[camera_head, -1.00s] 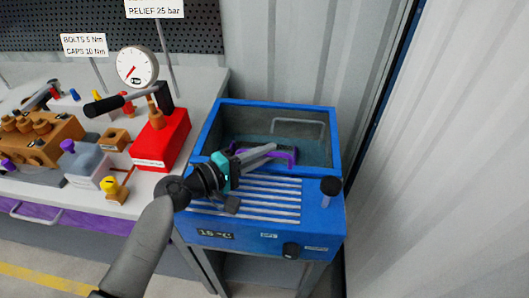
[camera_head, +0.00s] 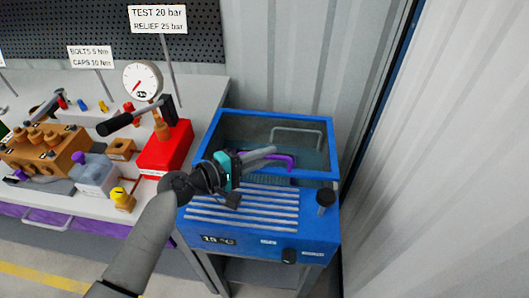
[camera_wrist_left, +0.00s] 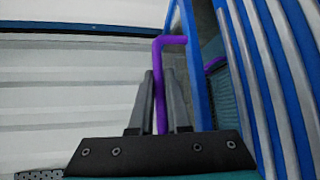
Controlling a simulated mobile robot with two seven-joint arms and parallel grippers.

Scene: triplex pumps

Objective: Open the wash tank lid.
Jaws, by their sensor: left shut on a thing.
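The blue wash tank (camera_head: 265,239) stands right of the bench. Its top has a see-through panel in a blue frame, and I cannot tell clearly whether the lid is lifted. A purple handle (camera_head: 283,157) shows near the panel's front edge, partly hidden by my gripper. My left gripper (camera_head: 268,155) reaches in from the left and is shut on this handle. In the left wrist view the purple handle (camera_wrist_left: 160,85) runs between the two fingers and bends toward a blue edge on the right. My right gripper is not in view.
The bench at left holds a red unit (camera_head: 166,150) with a black lever, a gauge (camera_head: 142,80) and pump parts. Corrugated walls (camera_head: 440,170) rise behind and to the right.

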